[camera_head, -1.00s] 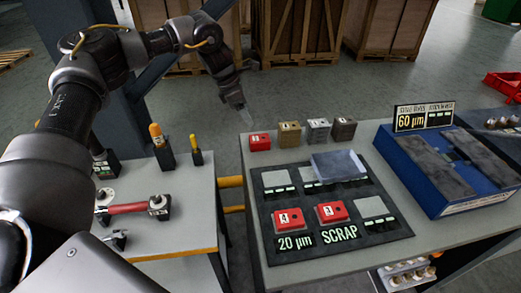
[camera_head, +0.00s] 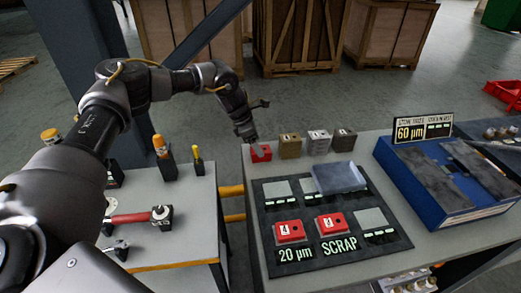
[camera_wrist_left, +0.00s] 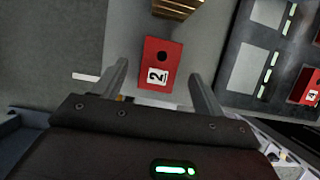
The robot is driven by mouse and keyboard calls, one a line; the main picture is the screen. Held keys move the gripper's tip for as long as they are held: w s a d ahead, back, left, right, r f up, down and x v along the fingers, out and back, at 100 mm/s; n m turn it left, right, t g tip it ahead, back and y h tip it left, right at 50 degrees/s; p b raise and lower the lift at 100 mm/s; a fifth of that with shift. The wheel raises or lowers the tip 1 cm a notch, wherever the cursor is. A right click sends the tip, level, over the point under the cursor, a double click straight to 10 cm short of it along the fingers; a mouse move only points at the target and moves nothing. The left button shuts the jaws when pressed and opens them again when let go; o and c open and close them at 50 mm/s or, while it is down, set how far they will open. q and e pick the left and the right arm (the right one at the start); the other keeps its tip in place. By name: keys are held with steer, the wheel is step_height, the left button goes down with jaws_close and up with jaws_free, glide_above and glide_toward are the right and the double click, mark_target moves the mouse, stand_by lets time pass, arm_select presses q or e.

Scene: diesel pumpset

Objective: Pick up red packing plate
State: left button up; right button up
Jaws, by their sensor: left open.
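A red packing plate (camera_head: 261,154) with a hole and a white label stands at the left back edge of the right-hand table. In the left wrist view the red plate (camera_wrist_left: 160,52) shows the label "2". My left gripper (camera_head: 248,138) is just above and behind it. In the left wrist view the left gripper's (camera_wrist_left: 158,75) two fingers are open, one on each side of the plate's near end, with gaps visible. Two other red plates, one (camera_head: 290,231) labelled "4" and one (camera_head: 332,225) labelled "3", sit on the dark board (camera_head: 300,254). My right gripper is not in view.
Brown (camera_head: 290,142), grey (camera_head: 318,142) and dark (camera_head: 343,140) blocks stand in a row right of the red plate. A translucent sheet (camera_head: 338,178) lies on the board. A blue box (camera_head: 445,180) is at right. A tool table (camera_head: 185,225) stands left, across a gap.

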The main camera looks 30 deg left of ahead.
arm_select(q)
steer(key=shift+x, duration=1.25)
steer(key=shift+r, duration=0.1)
steer(key=c, duration=1.4)
